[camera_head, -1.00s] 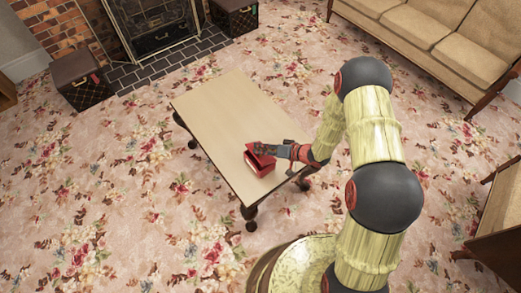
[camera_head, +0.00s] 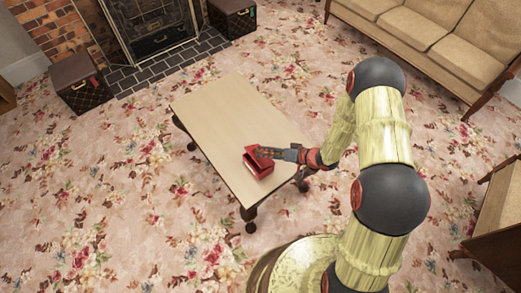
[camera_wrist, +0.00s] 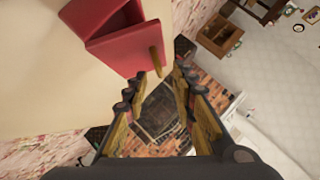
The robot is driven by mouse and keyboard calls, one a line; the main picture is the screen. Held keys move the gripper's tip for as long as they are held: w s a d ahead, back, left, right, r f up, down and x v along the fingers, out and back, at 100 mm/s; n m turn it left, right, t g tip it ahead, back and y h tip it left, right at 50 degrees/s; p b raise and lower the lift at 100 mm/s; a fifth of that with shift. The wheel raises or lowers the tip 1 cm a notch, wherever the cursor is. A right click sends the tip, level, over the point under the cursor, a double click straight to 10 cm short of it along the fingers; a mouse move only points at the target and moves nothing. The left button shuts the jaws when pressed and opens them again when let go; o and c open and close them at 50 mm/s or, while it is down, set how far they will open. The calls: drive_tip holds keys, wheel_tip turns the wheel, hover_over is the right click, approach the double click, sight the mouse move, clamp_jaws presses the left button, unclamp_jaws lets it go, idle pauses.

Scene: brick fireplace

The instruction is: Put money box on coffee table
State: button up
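The red money box (camera_head: 257,168) rests on the wooden coffee table (camera_head: 222,115), near its front right edge. In the wrist view the box (camera_wrist: 125,38) is at the upper left, with a dark opening in it, a red panel standing out and a small gold piece.
The table top is clear behind the box. A brick fireplace (camera_head: 150,30) with dark cases (camera_head: 83,85) beside it stands at the back. A sofa (camera_head: 430,35) is at the upper right, a wooden piece of furniture (camera_head: 490,225) at the right edge. Flowered carpet is open around the table.

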drive_tip(key=p+v, duration=0.3)
drive_tip(key=v, duration=0.5)
drive_tip(key=w+d+r+t+h, duration=0.2)
drive_tip(key=w+d+r+h, duration=0.3)
drive_tip(key=w+d+r, duration=0.35)
drive_tip(key=d+r+t+h, duration=0.1)
drive_tip(key=d+r+h, duration=0.2)
drive_tip(key=r, duration=0.6)
drive_tip(key=d+r+h, duration=0.3)
drive_tip(key=r, duration=0.6)
drive_tip(key=s+r+m+g+h, duration=0.2)
drive_tip(key=s+r, duration=1)
drive_tip(key=s, duration=0.2)
drive_tip(key=s+a+r+y, duration=0.1)
drive_tip(key=s+a, duration=0.1)
drive_tip(key=s, duration=0.3)
drive_tip(key=s+a+r+g, duration=0.1)
drive_tip(key=s+a, duration=0.2)
drive_tip(key=s, duration=0.3)
drive_tip(key=s+a+r+y, duration=0.1)
drive_tip(key=s+a, duration=0.1)
drive_tip(key=s, duration=0.3)
drive_tip(key=shift+s+a+n+y+b, duration=0.25)
drive_tip(key=shift+n+y+b, duration=0.05)
drive_tip(key=shift+d, duration=0.15)
